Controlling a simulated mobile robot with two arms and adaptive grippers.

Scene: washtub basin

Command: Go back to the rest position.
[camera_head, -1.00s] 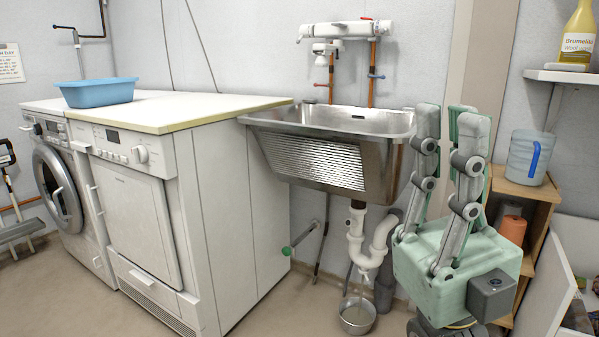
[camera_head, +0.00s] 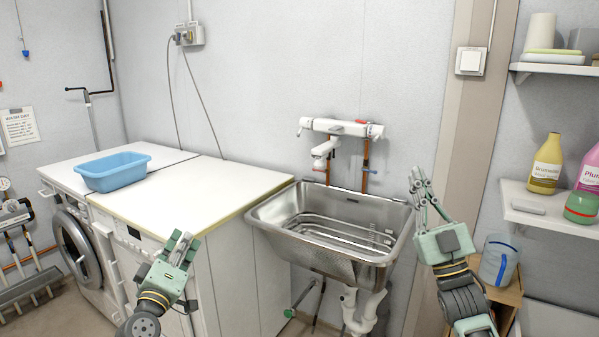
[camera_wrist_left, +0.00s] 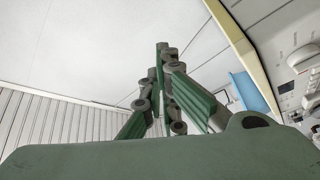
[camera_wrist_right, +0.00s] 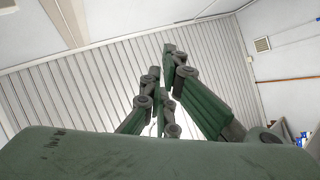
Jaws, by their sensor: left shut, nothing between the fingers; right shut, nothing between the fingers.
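My left gripper (camera_head: 178,246) is in the head view at the lower left, in front of the near dryer's front edge. It is shut with nothing in it, and its fingers also show closed together in the left wrist view (camera_wrist_left: 163,60). My right gripper (camera_head: 421,182) stands upright to the right of the metal sink, in front of the wall. It is shut and empty, and its fingers show close together in the right wrist view (camera_wrist_right: 165,65). Both wrist cameras look up toward the ceiling and walls.
The steel sink (camera_head: 265,215) lies between my grippers, with a white tap (camera_head: 340,127) above. A blue basin (camera_head: 115,178) sits on the white machine top (camera_head: 205,195). At right, a jug (camera_head: 497,262) stands on a wooden shelf unit, below a wall shelf (camera_head: 550,212) with bottles.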

